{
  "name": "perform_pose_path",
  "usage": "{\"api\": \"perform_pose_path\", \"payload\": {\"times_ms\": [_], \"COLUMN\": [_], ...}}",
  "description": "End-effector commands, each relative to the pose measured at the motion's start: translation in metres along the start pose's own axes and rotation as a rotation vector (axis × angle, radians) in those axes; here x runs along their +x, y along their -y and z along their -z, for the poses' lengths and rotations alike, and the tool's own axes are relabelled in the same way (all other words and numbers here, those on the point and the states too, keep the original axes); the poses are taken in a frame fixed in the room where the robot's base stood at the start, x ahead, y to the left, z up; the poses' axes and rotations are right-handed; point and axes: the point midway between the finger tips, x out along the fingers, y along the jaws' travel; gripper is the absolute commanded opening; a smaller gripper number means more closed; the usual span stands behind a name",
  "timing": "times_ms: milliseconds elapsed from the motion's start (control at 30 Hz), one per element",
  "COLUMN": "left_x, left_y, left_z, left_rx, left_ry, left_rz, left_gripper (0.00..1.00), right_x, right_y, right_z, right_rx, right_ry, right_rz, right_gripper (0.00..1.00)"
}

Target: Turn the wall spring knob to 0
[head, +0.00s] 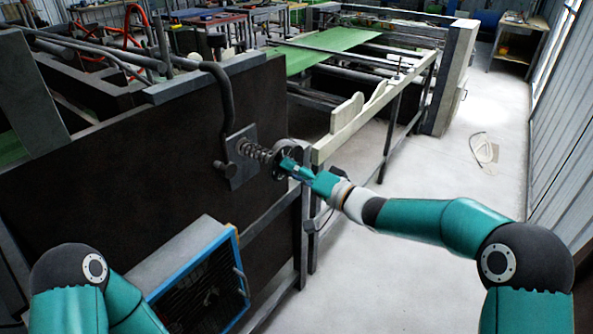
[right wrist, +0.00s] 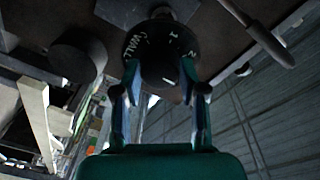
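The wall spring knob (head: 279,158) is a dark round dial on the end of a coil spring (head: 255,151), which comes out of a metal plate on a dark panel. In the right wrist view the black dial (right wrist: 160,45) shows the letters WALL and the white digits 1 and 2. My right gripper (head: 287,165) is at the knob. Its two fingers (right wrist: 160,75) are apart, one on each side of the knob's hub. I cannot tell whether they press on it. A 0 mark and any pointer cannot be made out. My left gripper is out of view.
A bent dark pipe (head: 226,100) runs down beside the plate, close to the spring. A pale rail (head: 345,135) of the machine passes just right of the knob. A blue-framed box (head: 195,280) stands below left.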

Motion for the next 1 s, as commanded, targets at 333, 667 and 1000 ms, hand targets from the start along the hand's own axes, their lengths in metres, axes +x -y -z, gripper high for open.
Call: {"api": "perform_pose_path", "payload": {"times_ms": [333,667,1000], "left_x": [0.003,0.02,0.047], "left_y": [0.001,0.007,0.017], "left_z": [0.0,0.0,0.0], "left_rx": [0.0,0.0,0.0], "left_ry": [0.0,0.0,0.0], "left_rz": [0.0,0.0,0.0], "left_gripper": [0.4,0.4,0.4], "right_x": [-0.001,-0.001,-0.001], "right_y": [-0.003,-0.005,-0.007], "right_z": [0.0,-0.002,-0.002], "right_rx": [-0.017,-0.169,-0.469], "right_ry": [-0.002,-0.01,-0.026], "right_rz": [-0.002,0.01,0.031], "right_gripper": [0.06,0.06,0.06]}}
